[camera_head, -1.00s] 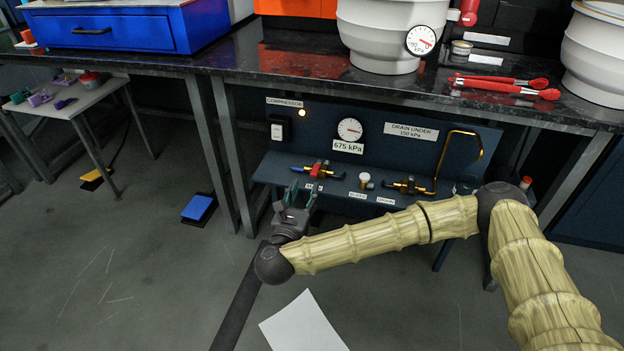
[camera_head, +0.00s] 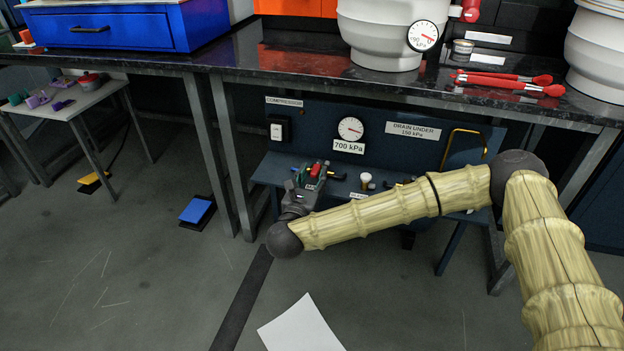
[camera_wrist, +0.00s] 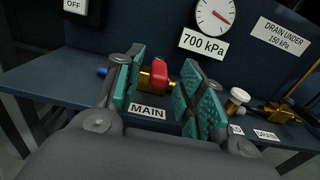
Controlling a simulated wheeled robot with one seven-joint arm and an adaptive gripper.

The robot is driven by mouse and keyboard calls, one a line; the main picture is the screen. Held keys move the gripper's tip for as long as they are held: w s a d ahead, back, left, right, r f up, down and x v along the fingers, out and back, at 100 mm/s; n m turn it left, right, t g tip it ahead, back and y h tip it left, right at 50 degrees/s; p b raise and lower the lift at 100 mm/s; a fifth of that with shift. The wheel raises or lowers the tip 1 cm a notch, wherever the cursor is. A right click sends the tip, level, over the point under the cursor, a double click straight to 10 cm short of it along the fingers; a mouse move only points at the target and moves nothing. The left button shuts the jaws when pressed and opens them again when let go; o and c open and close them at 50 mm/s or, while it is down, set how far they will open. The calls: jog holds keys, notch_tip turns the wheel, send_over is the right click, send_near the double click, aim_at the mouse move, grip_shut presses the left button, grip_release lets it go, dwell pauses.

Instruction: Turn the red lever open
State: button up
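The red lever (camera_wrist: 159,72) sits on a brass valve behind the MAIN label (camera_wrist: 147,111) on the low blue shelf. In the head view the red lever (camera_head: 315,169) shows just beyond my gripper (camera_head: 306,177). In the wrist view my gripper (camera_wrist: 160,92) is open, its two teal pads standing apart. The lever appears between the pads, toward their far ends. I cannot tell whether either pad touches it. Part of the valve body is hidden by the pads.
The gauge (camera_head: 350,129) reads 700 kPa on the back panel, beside an OFF switch (camera_wrist: 74,6). A white knob (camera_head: 366,180) and the drain valve (camera_wrist: 278,112) stand to the right. The black counter (camera_head: 280,70) overhangs the shelf.

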grip_shut()
